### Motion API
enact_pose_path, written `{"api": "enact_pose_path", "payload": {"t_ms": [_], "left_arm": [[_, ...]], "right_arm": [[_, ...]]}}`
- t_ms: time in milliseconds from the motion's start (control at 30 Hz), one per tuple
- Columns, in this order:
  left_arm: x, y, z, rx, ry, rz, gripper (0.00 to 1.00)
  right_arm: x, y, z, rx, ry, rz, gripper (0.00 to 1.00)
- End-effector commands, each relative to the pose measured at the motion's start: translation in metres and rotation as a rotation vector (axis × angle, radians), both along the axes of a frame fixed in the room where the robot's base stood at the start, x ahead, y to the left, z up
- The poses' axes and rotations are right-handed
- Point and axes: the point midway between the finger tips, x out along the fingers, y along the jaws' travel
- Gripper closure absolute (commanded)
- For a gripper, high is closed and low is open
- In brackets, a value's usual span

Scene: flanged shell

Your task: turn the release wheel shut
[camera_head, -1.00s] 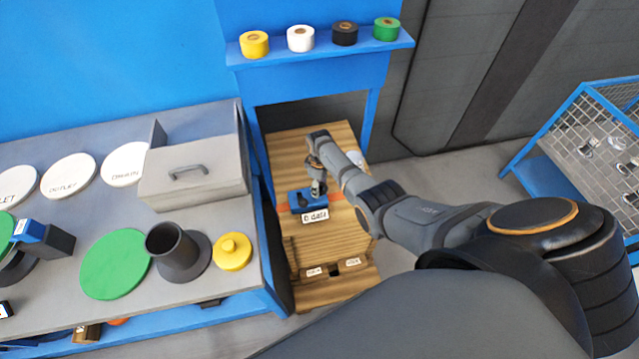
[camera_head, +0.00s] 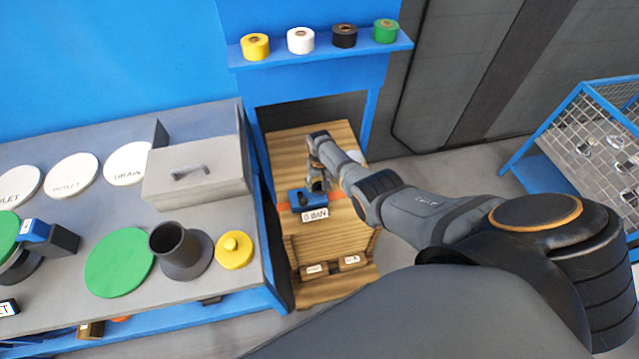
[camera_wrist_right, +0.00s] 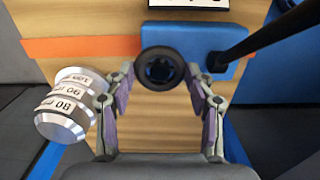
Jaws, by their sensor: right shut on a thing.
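The blue block (camera_head: 295,199) with a small white label (camera_head: 315,214) sits on an orange band across the wooden crate. In the right wrist view the blue block (camera_wrist_right: 215,62) lies behind a dark round wheel (camera_wrist_right: 160,68), which I take for the release wheel. My right gripper (camera_head: 316,184) is at the block. In the right wrist view its two fingers (camera_wrist_right: 161,76) are shut on the wheel, one on each side. The wheel's turn position cannot be read. My left gripper is not in view.
A black bar (camera_wrist_right: 262,38) slants up from the block, right of the wheel. A silver labelled cylinder (camera_wrist_right: 68,108) stands close left of the fingers. The grey bench (camera_head: 210,290) with a black flanged pipe (camera_head: 176,248) is left of the crate; a wire cage (camera_head: 590,135) is at right.

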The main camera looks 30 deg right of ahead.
Motion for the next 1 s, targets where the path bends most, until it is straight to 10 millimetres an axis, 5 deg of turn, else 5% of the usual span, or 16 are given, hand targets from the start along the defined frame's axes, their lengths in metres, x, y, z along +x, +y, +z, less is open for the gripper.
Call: {"api": "enact_pose_path", "payload": {"t_ms": [600,1000], "left_arm": [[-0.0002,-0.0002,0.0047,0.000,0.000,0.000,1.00],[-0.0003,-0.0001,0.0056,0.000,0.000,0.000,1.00]], "right_arm": [[-0.0007,0.0003,-0.0004,0.000,0.002,-0.537,0.77],[-0.0005,0.0004,-0.0005,0.000,0.001,-0.708,0.77]]}}
